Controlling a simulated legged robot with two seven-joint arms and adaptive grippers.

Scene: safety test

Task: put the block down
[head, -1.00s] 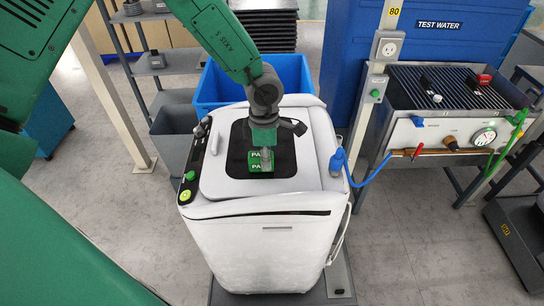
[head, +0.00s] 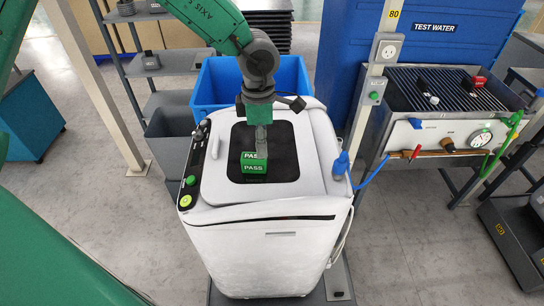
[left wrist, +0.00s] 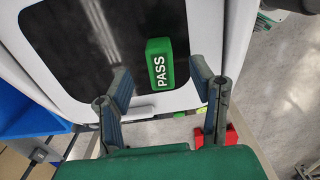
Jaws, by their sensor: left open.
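The green block (head: 254,168) with white "PASS" labels rests on the dark panel in the top of the white washing machine (head: 270,240). My left gripper (head: 261,150) is just above and behind the block in the head view. In the left wrist view the block (left wrist: 160,65) lies on the dark panel beyond the fingertips. My left gripper (left wrist: 162,82) is open there, with a finger to either side and clear space between them and the block. My right gripper is in neither view.
A blue bin (head: 290,75) stands behind the machine. A button panel (head: 189,165) runs along the machine's left edge. A blue tap fitting (head: 340,164) with a hose is at its right edge. A test bench (head: 450,125) stands to the right.

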